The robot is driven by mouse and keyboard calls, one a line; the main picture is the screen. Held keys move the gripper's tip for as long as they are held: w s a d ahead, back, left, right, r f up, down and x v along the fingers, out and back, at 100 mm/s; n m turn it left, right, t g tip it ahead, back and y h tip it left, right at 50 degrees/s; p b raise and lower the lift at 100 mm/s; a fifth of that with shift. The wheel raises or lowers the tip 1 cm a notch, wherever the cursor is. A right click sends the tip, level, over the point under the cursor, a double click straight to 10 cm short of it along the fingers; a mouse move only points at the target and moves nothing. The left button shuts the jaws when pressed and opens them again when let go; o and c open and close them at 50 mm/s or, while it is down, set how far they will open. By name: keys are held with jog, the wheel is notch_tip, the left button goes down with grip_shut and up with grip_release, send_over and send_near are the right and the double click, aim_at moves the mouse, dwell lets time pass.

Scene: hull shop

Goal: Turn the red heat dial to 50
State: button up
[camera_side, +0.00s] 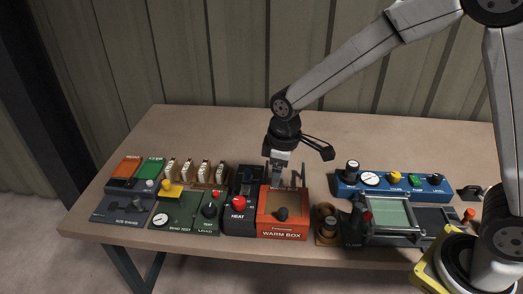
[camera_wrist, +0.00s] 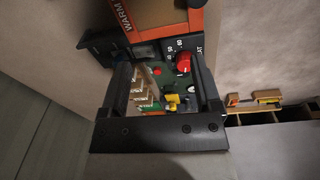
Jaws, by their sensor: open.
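The red heat dial (camera_side: 239,202) sits on the dark HEAT panel (camera_side: 238,223), left of the orange warm box. My gripper (camera_side: 287,182) points down above the back of the warm box, to the right of the dial and apart from it. Its jaws are open with nothing seen between them. In the wrist view, the red dial (camera_wrist: 186,62) shows beyond the fingertips, nearer the right finger of my gripper (camera_wrist: 164,68). White scale marks stand beside the dial, but its pointer setting is too small to read.
The orange warm box (camera_side: 283,232) with a dark knob stands directly right of the HEAT panel. A green panel (camera_side: 180,222) with a yellow handle is on the left. A blue panel (camera_side: 390,188) and a green-topped device (camera_side: 388,214) are on the right. The table's back is clear.

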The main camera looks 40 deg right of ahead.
aim_at(238, 200)
jog(key=w+a+n, duration=0.1)
jog(key=a, duration=0.1)
jog(key=w+a+f+n, duration=0.1)
jog(key=w+a+n, duration=0.1)
jog(key=a, duration=0.1)
jog(key=w+a+n+g, duration=0.1)
jog(key=w+a, duration=0.1)
jog(key=a, duration=0.1)
jog(key=shift+a+f+n, duration=0.1)
jog(key=shift+f+n, duration=0.1)
jog(key=shift+n, duration=0.2)
jog(key=shift+w+f, duration=0.1)
jog(key=shift+f, duration=3.8)
grip_shut()
